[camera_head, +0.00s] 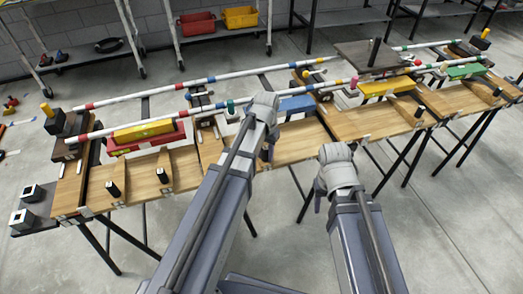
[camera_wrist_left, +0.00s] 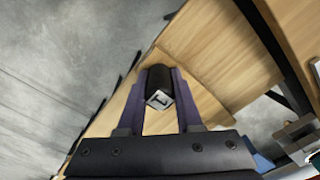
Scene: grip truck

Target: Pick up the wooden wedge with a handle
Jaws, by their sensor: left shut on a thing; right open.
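In the left wrist view, my left gripper (camera_wrist_left: 160,100) is shut on a black handle (camera_wrist_left: 158,78) with a pale, marked end. A wooden wedge (camera_wrist_left: 215,60) lies behind the handle; their join is hidden. In the head view, my left gripper (camera_head: 267,148) is at the front edge of the wooden table, and my arm hides most of what it holds. My right gripper (camera_head: 319,192) is open and empty, in front of the table and to the right. Other black handles stand at the table's left, one (camera_head: 112,188) and another (camera_head: 163,175).
The long wooden table (camera_head: 225,152) stands on dark trestle legs. Striped poles (camera_head: 200,82) run along it. Bare floor (camera_head: 450,235) lies at the front right.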

